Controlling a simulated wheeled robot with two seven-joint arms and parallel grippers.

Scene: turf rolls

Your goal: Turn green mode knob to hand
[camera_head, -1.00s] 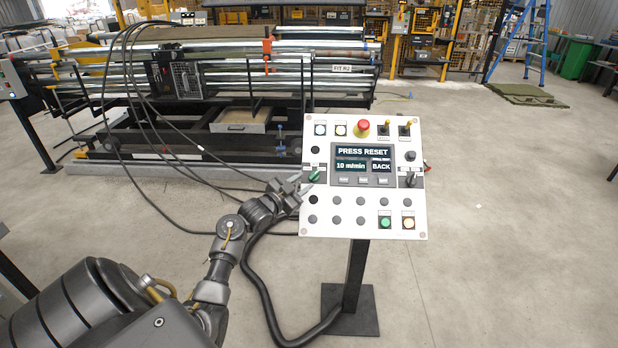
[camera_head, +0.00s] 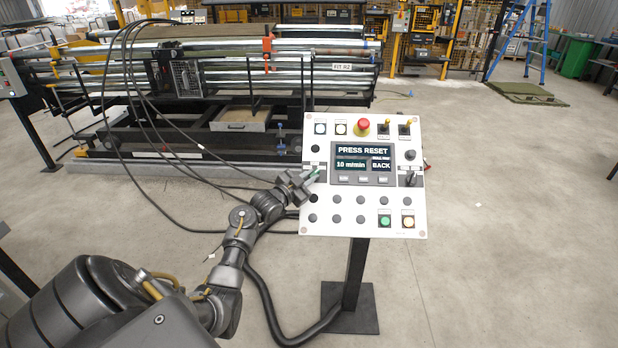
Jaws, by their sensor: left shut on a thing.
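The green mode knob (camera_head: 316,174) is on the left side of the white control panel (camera_head: 364,222), below a black button. Only a small part of it shows, because my left gripper (camera_head: 309,179) covers most of it. My left gripper reaches in from the lower left and is shut on the knob. Which position the knob points to cannot be read. The panel's screen (camera_head: 363,158) reads "PRESS RESET", "10 m/min" and "BACK". My right gripper is not in view.
A red emergency button (camera_head: 362,127), two toggle switches and a black selector (camera_head: 410,178) are on the panel. Its post stands on a dark base plate (camera_head: 350,308). Black cables hang at the left. A roller machine (camera_head: 210,120) stands behind. Floor to the right is clear.

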